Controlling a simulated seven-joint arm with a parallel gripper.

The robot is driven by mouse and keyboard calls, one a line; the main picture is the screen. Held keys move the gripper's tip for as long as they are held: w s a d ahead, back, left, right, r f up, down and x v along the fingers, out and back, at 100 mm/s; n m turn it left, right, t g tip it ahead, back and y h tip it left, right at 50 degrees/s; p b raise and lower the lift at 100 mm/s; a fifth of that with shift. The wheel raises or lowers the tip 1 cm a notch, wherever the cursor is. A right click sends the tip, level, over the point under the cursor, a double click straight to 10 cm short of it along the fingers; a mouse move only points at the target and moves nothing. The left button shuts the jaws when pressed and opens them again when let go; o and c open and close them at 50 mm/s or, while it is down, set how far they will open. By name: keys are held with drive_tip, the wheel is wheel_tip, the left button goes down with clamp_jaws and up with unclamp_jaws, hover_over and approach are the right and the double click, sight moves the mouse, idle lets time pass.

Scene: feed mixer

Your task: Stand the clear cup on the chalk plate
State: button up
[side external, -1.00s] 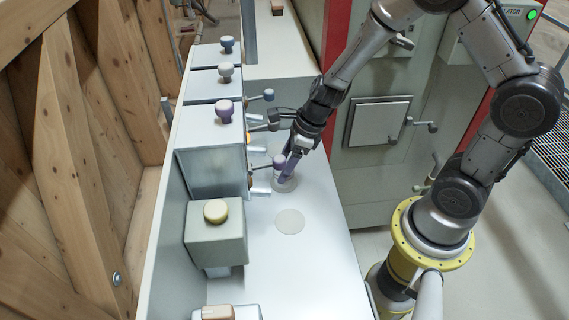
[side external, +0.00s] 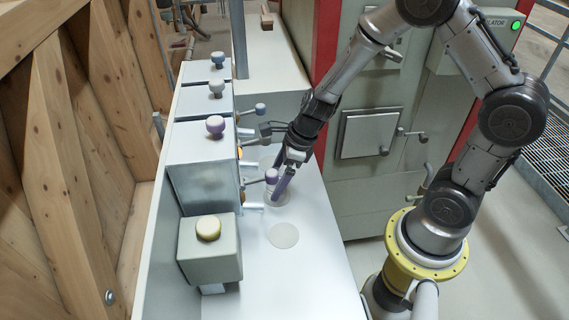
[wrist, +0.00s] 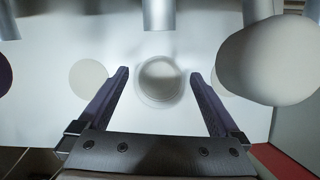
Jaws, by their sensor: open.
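The clear cup (wrist: 160,82) is between my two fingers in the wrist view, with white counter showing on both sides of it, so the fingers do not touch it. In the side view the cup (side external: 272,202) stands on the counter, partly hidden by my gripper (side external: 279,190). My gripper, also in the wrist view (wrist: 159,77), is open, its purple fingers reaching down at the cup. A flat pale disc (side external: 284,235) lies nearer the side camera. In the wrist view pale discs lie left (wrist: 88,78) and right (wrist: 222,86) of the cup. I cannot tell which is the chalk plate.
Dispenser boxes with round knobs, one purple (side external: 215,125) and one cream (side external: 208,228), line the counter's left side. Ball-ended levers stick out near my gripper, one with a purple ball (side external: 271,176). A big pale ball (wrist: 275,60) covers part of the right disc. The front counter (side external: 290,280) is clear.

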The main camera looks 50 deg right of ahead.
drive_tip(key=v, duration=1.1)
drive_tip(key=s+r+n+t+h, duration=0.1)
drive_tip(key=s+r+n, duration=0.5)
drive_tip(key=n, duration=0.8)
drive_tip(key=s+r+n+t+h, duration=0.1)
drive_tip(key=s+r+n+h, duration=0.1)
drive_tip(key=s+r+n, duration=0.4)
drive_tip(key=s+d+n, duration=0.1)
drive_tip(key=s+n, duration=0.3)
drive_tip(key=n, duration=0.4)
drive_tip(key=shift+s, duration=0.2)
